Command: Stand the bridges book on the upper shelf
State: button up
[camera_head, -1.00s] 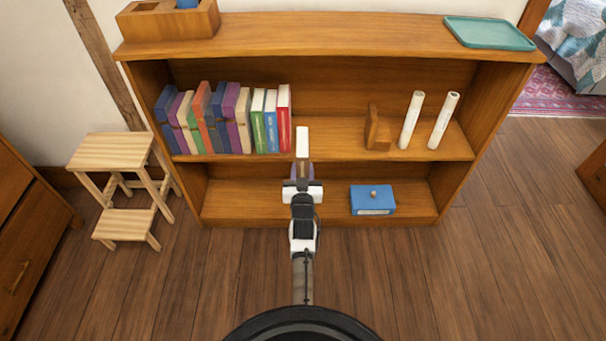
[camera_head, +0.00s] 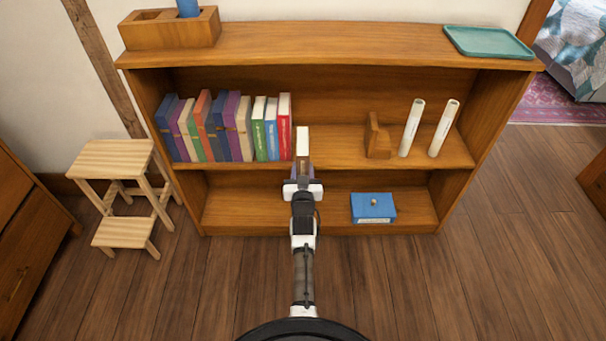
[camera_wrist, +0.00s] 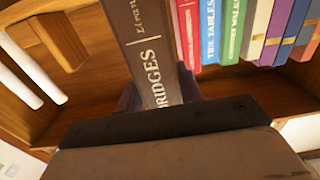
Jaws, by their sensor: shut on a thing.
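The bridges book (camera_head: 303,146) is a thin brown book with pale pages. My gripper (camera_head: 303,172) is shut on it. In the wrist view the book (camera_wrist: 150,55) shows its spine lettering, "BRIDGES", close in front of the jaws. In the head view it is upright at the front of the upper shelf (camera_head: 338,157), just right of a red book (camera_head: 284,130). I cannot tell whether its lower end touches the shelf. The jaws hide that end.
Several books stand in a row on the left of the upper shelf. A wooden bookend (camera_head: 377,138) and two white rolls (camera_head: 412,128) stand on the right, with bare shelf between. A blue box (camera_head: 373,208) sits on the lower shelf. A step stool (camera_head: 112,160) stands left.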

jog(key=w+b, duration=0.2)
jog(key=w, duration=0.1)
jog(key=w+a+b, duration=0.1)
jog(key=w+b, duration=0.2)
jog(key=w+a+b, duration=0.1)
jog(key=w+b, duration=0.2)
jog(key=shift+w+f, duration=0.15)
jog(key=shift+f, duration=0.15)
dwell(0.6)
jog(key=o, duration=1.3)
jog(key=shift+f, duration=0.1)
jog(key=shift+f, duration=0.15)
jog(key=s, duration=2.1)
jog(key=shift+r, duration=0.2)
